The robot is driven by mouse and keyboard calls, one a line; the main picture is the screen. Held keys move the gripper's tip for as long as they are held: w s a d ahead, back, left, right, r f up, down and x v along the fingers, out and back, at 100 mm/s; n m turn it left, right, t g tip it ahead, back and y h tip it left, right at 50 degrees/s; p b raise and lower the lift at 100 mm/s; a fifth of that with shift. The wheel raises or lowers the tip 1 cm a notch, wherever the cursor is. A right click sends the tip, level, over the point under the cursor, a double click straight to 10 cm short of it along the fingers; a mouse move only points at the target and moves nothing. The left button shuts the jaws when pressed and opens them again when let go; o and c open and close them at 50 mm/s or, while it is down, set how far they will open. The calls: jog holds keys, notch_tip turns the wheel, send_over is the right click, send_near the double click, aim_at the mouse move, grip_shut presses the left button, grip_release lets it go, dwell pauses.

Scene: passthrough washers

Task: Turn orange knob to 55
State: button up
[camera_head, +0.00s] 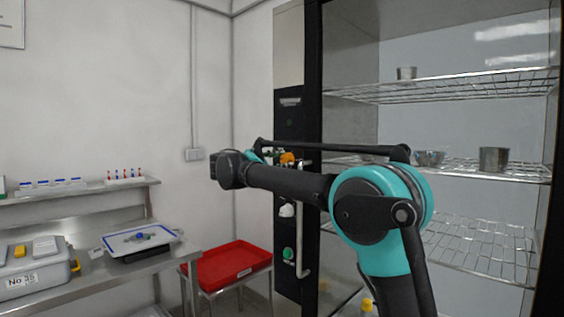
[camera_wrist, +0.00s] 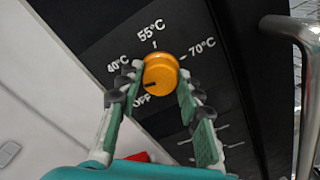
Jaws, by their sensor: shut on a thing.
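The round orange knob (camera_wrist: 160,72) sits on a black control panel (camera_wrist: 228,105), with labels 40°C, 55°C, 70°C and OFF printed around it. The 55°C mark is straight above the knob in the wrist view. A dark line on the knob's face points to the lower left, towards OFF. My gripper (camera_wrist: 160,76) has one green-padded finger on each side of the knob and is shut on it. In the head view the orange knob (camera_head: 288,158) shows on the panel, partly hidden by my gripper (camera_head: 272,156).
A vertical metal handle (camera_head: 304,230) stands just right of the panel. Wire shelves (camera_head: 470,85) with metal vessels fill the cabinet on the right. A red tray (camera_head: 228,265) and a steel bench (camera_head: 100,270) are at the lower left.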

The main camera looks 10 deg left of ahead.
jog(key=m, duration=1.9)
dwell(0.4)
jog(key=o, duration=1.2)
jog(key=shift+c, duration=0.2)
jog(key=v, duration=1.2)
